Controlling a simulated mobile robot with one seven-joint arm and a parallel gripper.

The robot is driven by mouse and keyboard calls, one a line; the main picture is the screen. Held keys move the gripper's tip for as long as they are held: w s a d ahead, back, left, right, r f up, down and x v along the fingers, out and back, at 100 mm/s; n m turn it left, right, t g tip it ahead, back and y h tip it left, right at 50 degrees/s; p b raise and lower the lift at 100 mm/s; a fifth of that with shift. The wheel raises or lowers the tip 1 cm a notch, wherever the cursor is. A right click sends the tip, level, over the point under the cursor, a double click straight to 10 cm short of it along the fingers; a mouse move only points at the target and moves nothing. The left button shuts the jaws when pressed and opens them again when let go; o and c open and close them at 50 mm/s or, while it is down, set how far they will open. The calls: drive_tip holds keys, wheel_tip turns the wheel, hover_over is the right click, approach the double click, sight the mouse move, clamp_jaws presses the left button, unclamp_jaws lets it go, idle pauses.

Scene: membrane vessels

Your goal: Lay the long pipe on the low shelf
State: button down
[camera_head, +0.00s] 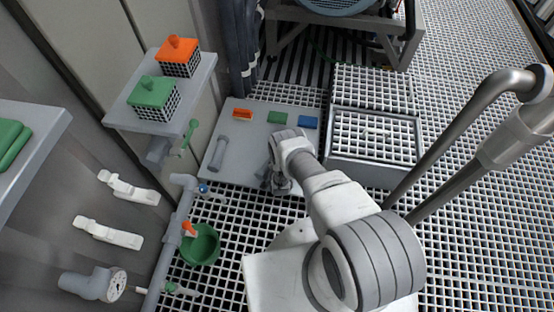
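A grey pipe (218,153) lies near the left edge of a low, flat light-grey surface (240,178). This surface looks like the low shelf, close above the floor grating. I cannot tell whether the pipe is the long one. My gripper (277,182) is over the front part of that surface, to the right of the pipe and apart from it. Its dark fingers are small and partly hidden by my wrist, so I cannot tell if they are open or hold anything.
A higher shelf (118,112) at left holds orange-lidded (179,57) and green-lidded (154,97) baskets. Standing pipework (170,240) and a green bowl (201,246) are front left.

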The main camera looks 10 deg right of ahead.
drive_tip(key=shift+c, duration=1.6)
unclamp_jaws()
drive_tip(key=shift+s+r, duration=0.1)
